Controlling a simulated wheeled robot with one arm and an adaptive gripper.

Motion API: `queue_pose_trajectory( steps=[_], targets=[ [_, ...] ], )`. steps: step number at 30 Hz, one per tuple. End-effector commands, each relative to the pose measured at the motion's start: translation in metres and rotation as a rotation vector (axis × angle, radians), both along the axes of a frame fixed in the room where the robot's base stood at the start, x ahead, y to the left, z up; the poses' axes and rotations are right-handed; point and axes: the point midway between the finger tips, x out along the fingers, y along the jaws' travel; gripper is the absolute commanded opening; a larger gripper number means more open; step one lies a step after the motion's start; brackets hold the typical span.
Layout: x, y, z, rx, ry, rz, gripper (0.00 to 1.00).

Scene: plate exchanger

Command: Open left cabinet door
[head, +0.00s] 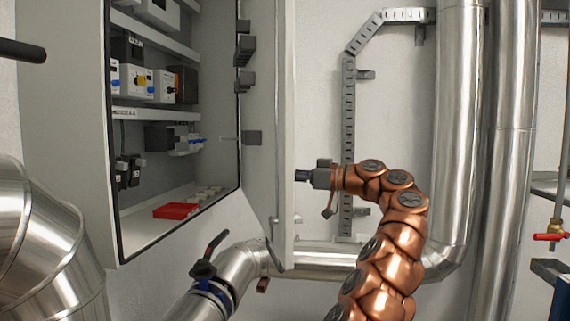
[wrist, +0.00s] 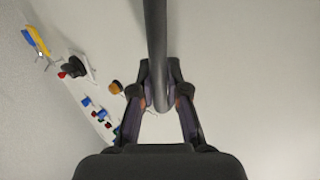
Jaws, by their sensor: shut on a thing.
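A grey cabinet (head: 170,225) stands open at the left in the head view. Its door (head: 265,190) is swung out at the cabinet's right side, seen nearly edge-on. My gripper (head: 304,175) is at the outer face of this door, reaching it from the right. In the wrist view my gripper (wrist: 160,95) is closed around a dark bar handle (wrist: 155,40), one finger on each side. The pale door face behind it carries several coloured knobs and buttons (wrist: 105,115). The handle is hidden behind the door edge in the head view.
Inside the cabinet are electrical modules (head: 150,85) and a red tray (head: 176,211). A pipe with a valve lever (head: 214,245) runs below the door. Large vertical metal pipes (head: 460,130) stand at the right. A perforated cable tray (head: 348,130) runs up the wall.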

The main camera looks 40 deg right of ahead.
Motion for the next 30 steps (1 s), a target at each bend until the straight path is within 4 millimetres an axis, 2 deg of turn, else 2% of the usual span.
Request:
queue_pose_trajectory(
  steps=[17,18,24,30],
  targets=[
    [-0.0005,-0.0058,-0.0043,0.001,0.006,0.019,0.00],
    [-0.0006,-0.0059,-0.0044,0.001,0.006,0.018,0.18],
    [-0.0008,-0.0055,-0.0031,0.000,0.004,0.019,0.39],
    [-0.0008,-0.0053,-0.0023,0.001,0.003,0.019,0.40]
  ],
)
